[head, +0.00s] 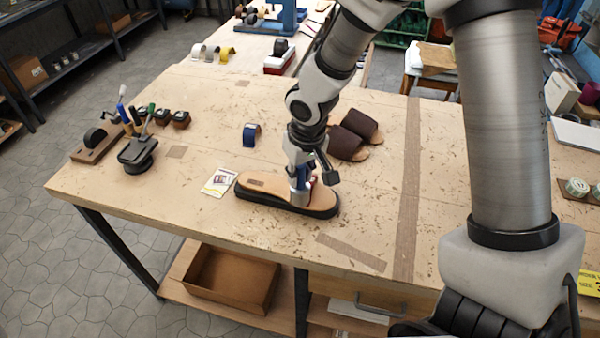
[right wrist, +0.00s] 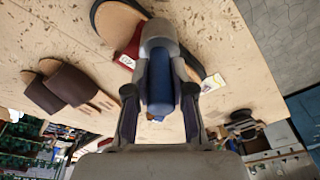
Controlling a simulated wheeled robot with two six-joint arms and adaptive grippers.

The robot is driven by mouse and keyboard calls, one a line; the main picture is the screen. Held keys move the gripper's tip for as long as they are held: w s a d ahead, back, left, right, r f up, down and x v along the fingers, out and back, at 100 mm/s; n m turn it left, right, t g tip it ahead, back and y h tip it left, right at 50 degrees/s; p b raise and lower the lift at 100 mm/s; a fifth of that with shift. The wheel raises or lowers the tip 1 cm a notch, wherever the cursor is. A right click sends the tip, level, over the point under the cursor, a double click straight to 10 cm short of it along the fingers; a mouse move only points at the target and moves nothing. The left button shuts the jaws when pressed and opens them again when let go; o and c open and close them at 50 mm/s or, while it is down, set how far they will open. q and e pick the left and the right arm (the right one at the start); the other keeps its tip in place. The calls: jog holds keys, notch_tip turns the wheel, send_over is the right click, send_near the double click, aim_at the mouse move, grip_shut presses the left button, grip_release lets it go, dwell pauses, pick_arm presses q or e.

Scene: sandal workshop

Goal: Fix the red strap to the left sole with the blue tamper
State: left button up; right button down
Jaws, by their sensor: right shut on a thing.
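The left sole (head: 263,186), tan on top with a black outsole, lies flat near the front of the bench. My right gripper (head: 301,168) is over its right part, shut on the blue tamper (right wrist: 160,80). The tamper's grey metal head (head: 299,196) points down at the sole; whether it touches cannot be told. The red strap (right wrist: 127,58) shows beside the tamper's head, across the sole, with a small white label. It is mostly hidden in the head view. In the right wrist view, the sole (right wrist: 118,22) is partly hidden behind the tamper. My left gripper is out of view.
A blue strap (head: 251,134) and a printed card (head: 219,182) lie near the sole. Finished brown sandals (head: 354,136) lie behind it. A dark holder (head: 138,152) with coloured tools stands at the left. The bench front left is clear.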

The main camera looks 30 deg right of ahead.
jog(key=shift+w+r+p, duration=0.1)
jog(key=shift+r+p, duration=0.2)
jog(key=shift+r, duration=0.05)
notch_tip(320, 180, up, 6)
jog(key=p, duration=0.4)
jog(key=shift+f+p, duration=0.2)
jog(key=shift+p, duration=0.1)
jog(key=shift+f, duration=0.15)
jog(key=c, duration=1.8)
grip_release()
grip_shut()
